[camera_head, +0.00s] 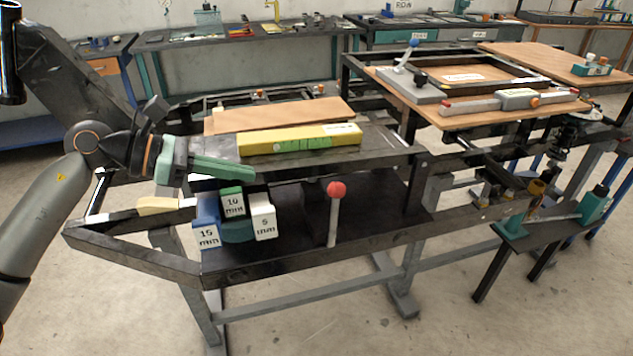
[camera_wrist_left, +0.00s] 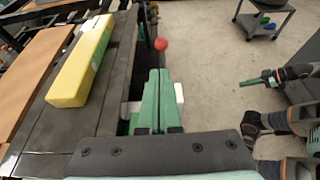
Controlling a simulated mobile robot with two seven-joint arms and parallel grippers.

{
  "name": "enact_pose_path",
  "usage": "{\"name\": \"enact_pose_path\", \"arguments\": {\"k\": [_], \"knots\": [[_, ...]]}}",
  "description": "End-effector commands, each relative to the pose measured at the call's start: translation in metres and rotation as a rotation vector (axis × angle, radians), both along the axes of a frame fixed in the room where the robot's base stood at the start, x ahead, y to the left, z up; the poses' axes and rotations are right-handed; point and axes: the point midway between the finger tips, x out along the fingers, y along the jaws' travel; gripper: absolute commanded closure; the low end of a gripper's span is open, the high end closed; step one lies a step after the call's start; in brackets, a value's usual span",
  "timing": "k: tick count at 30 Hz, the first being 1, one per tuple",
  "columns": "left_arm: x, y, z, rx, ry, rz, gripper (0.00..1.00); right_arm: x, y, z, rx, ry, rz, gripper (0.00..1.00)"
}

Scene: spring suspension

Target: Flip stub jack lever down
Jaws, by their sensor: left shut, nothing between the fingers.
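A lever with a red ball knob (camera_head: 336,190) stands upright on a white stem at the black lower shelf of the metal frame. The same red knob (camera_wrist_left: 160,44) shows just beyond my left fingertips in the left wrist view. My left gripper (camera_head: 256,174) is shut and empty, its green fingers side by side. In the head view it is left of the lever and above the marked blocks. It also shows in the left wrist view (camera_wrist_left: 158,72). My right gripper (camera_wrist_left: 245,82) shows at the right of the left wrist view, apart from the lever; its finger opening is unclear.
Blue, green and white millimetre blocks (camera_head: 233,204) sit on the shelf below my left gripper. A yellow box (camera_head: 300,140) lies on the dark top behind it. A wooden board (camera_head: 465,75) with fixtures is at the right. The floor in front is clear.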

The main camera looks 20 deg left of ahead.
Motion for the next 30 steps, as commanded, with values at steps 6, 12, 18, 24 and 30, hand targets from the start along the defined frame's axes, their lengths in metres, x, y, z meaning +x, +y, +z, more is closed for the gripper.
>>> {"name": "enact_pose_path", "arguments": {"k": [6, 12, 18, 24, 30], "knots": [[0.001, -0.001, 0.000, -0.003, 0.001, 0.000, 1.00, -0.001, 0.000, 0.000, 0.000, 0.001, 0.000, 1.00], [0.011, -0.018, -0.006, -0.007, 0.002, -0.002, 1.00, -0.001, 0.000, 0.009, 0.000, 0.002, 0.000, 1.00], [0.033, -0.051, -0.022, -0.011, 0.002, -0.003, 1.00, -0.001, 0.000, 0.021, 0.000, 0.002, -0.001, 1.00], [0.054, -0.082, -0.039, -0.009, 0.002, -0.003, 1.00, -0.001, 0.000, 0.031, 0.000, 0.002, 0.000, 1.00], [0.067, -0.100, -0.051, -0.008, 0.003, 0.000, 1.00, -0.001, 0.000, 0.037, 0.000, 0.002, -0.001, 1.00]]}}
